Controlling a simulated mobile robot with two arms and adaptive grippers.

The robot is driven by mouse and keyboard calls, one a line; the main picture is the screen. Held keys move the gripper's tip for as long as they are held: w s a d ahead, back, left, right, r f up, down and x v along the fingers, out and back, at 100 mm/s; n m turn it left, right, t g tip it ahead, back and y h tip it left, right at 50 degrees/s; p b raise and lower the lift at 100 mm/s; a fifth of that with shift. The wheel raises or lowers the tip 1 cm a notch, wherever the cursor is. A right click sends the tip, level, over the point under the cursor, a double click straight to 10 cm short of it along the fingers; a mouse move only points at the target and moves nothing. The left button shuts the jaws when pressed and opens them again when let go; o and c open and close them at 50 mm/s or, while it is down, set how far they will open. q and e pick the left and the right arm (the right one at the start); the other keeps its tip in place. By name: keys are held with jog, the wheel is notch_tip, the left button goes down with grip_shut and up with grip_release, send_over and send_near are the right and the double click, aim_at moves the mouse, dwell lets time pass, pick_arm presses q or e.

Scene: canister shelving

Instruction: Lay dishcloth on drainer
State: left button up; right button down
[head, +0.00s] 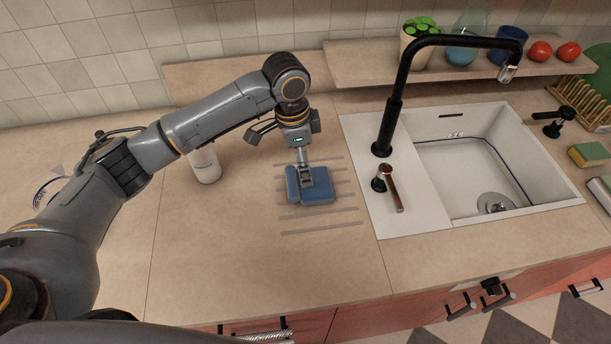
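The blue dishcloth (318,190) is a small folded piece over the middle of the drainer, a set of parallel grey bars (322,224) on the counter left of the sink. Bars show beyond the cloth on all sides. My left gripper (306,181) points down at the cloth from above, its fingers close together and seemingly shut on the cloth's upper part. The fingertips are partly hidden by the cloth. I cannot tell whether the cloth's underside touches the bars. My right gripper is not in view.
A white bottle (206,166) stands left of the drainer, close to my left arm. The sink (470,165) with a tall black faucet (391,115) is to the right. A shelf (350,72) behind holds a plant, vases and tomatoes. Sponges (588,154) lie far right. The front counter is clear.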

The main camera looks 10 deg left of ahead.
pick_arm(q)
jog(key=shift+s+a+r, duration=0.1)
jog(key=shift+r, duration=0.95)
jog(key=shift+a+r, duration=0.1)
jog(key=shift+r, duration=0.95)
